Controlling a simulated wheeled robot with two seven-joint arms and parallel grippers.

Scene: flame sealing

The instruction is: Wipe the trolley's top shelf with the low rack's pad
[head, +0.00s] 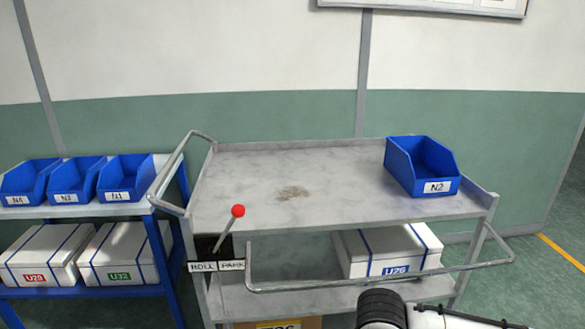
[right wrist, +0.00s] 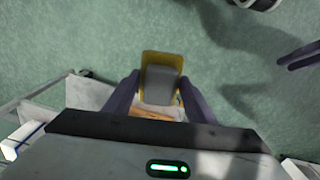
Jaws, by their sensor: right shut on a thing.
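The trolley's top shelf (head: 330,165) is grey, with a brownish dirty patch (head: 292,192) left of its middle. A blue bin marked N2 (head: 422,166) stands at the shelf's right end. In the right wrist view my right gripper (right wrist: 160,88) is shut on a yellow and grey pad (right wrist: 162,60), held over green floor. In the head view only part of my right arm shows at the bottom, and that gripper is out of frame. Two dark fingers (right wrist: 300,55) at the right wrist view's right edge look like my left gripper; their opening is unclear.
A lever with a red knob (head: 238,211) leans toward the PARK label (head: 231,265). A rail (head: 380,283) crosses the trolley's front. A white box marked U26 (head: 390,250) sits on the lower shelf. A blue rack (head: 100,291) with bins and boxes stands left.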

